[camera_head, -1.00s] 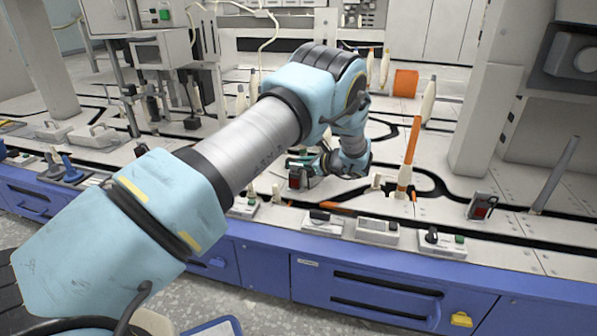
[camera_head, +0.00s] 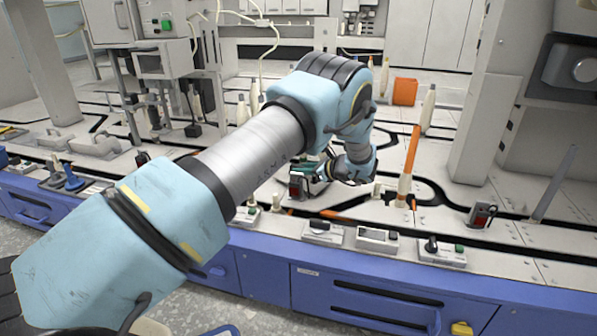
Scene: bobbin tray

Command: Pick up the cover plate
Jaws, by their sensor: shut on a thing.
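My gripper (camera_head: 318,172) is at the end of my light blue arm, low over the middle of the white bench top. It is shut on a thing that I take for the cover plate. The wrist and fingers hide most of that thing, so I cannot make out its shape or whether it is clear of the bench. A small dark box with a red face (camera_head: 297,187) stands just in front of the gripper, at its left.
An upright orange-and-white spindle (camera_head: 410,165) stands close right of the wrist. White bobbins and an orange block (camera_head: 405,91) are behind. Small switch boxes (camera_head: 377,238) line the front edge. Two plates with handles (camera_head: 95,146) lie at left.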

